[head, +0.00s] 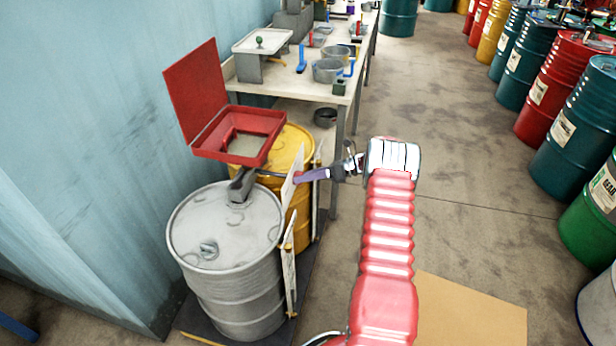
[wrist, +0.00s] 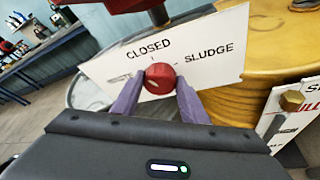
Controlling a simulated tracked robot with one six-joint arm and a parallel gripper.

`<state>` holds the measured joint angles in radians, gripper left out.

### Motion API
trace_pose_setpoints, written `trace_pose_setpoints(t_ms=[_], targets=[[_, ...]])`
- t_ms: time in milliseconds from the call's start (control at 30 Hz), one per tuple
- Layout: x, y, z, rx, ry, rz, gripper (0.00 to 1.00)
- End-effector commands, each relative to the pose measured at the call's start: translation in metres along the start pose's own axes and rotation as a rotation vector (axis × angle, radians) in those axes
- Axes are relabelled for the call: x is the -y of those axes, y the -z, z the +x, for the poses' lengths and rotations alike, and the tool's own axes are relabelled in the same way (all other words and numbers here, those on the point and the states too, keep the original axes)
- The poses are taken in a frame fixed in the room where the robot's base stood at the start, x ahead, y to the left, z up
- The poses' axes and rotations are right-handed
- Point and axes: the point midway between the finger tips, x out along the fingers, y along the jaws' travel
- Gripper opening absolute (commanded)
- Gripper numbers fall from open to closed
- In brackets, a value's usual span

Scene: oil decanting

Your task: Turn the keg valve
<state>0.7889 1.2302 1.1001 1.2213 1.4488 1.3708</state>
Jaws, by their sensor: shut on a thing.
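My gripper (head: 310,176) reaches left from the arm to a white sign plate (head: 287,192) by the drums. In the wrist view, the purple fingers of my gripper (wrist: 160,96) are shut on a round red knob (wrist: 158,77), which looks like the valve handle. The valve body is hidden.
A red open-lidded tray (head: 225,155) sits above the drums. A second sign plate (head: 288,275) hangs lower. A workbench (head: 290,88) with tools runs along the blue wall behind. Several coloured drums (head: 562,135) line the right side. The floor between is clear, with a cardboard sheet (head: 465,315) in front.

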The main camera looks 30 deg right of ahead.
Motion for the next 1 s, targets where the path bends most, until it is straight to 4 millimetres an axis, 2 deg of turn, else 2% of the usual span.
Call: trace_pose_setpoints(t_ms=[33,500,1000], targets=[[0.002,-0.0046,-0.0002,0.006,-0.011,0.029,0.18],[0.0059,-0.0034,-0.0003,0.007,-0.138,0.343,0.17],[0.0071,-0.0028,-0.001,0.008,-0.164,0.415,0.17]])
